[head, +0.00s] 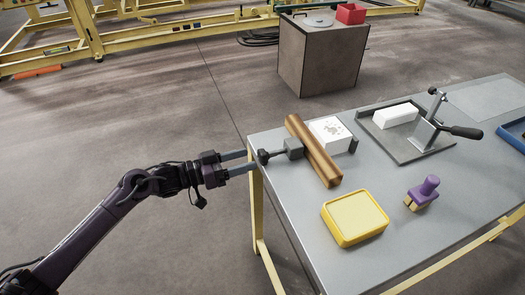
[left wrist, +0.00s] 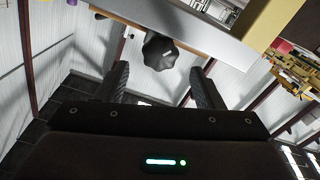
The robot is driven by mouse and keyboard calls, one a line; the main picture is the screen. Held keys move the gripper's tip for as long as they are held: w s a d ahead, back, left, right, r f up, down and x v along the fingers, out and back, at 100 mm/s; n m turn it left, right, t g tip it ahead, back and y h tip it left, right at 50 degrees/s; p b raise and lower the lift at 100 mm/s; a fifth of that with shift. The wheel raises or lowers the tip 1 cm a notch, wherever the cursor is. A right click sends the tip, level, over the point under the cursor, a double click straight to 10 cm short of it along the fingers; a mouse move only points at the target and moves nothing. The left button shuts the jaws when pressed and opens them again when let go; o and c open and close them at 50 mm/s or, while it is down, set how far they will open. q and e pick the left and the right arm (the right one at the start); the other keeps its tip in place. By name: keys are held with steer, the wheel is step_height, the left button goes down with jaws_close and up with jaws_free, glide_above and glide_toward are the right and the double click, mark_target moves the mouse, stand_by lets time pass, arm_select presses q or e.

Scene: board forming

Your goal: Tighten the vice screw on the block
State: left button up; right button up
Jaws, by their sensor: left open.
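The vice screw ends in a dark knob (head: 263,157) at the table's left edge. The knob also shows in the left wrist view (left wrist: 160,50), ahead of and between the two fingertips. A grey screw housing (head: 290,148) joins it to a long brown bar (head: 315,152). The white block (head: 330,132), with grey marks on top, sits just right of the bar, with a dark stop at its far side. My left gripper (head: 250,160) is open, its fingers pointing at the knob from the left. I cannot tell whether they touch it. My right gripper is not in view.
On the grey table (head: 290,205) are a yellow tray (head: 354,217), a purple-handled stamp (head: 423,192), and a dark press plate with a lever (head: 428,130) and a white block (head: 395,116). A brown cabinet (head: 320,60) stands behind. The floor left of the table is clear.

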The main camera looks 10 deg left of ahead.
mark_target(259, 156)
arm_select(q)
steer(key=x, duration=0.6)
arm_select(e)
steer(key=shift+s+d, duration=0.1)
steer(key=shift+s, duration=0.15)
arm_select(q)
steer(key=shift+a, duration=0.1)
steer(key=c, duration=1)
steer(key=shift+o, duration=0.2)
steer(key=shift+m, duration=0.6)
steer(key=m, duration=0.1)
steer(key=m+b, duration=0.1)
steer(key=shift+s+f+m, duration=0.1)
steer(key=shift+f+m, duration=0.05)
steer(key=shift+m, duration=1.15)
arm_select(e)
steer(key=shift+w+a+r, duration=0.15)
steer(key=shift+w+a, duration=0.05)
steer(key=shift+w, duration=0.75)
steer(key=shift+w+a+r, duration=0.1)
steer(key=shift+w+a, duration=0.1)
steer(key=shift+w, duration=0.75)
arm_select(q)
steer(key=o, duration=1)
steer(key=shift+c, duration=0.2)
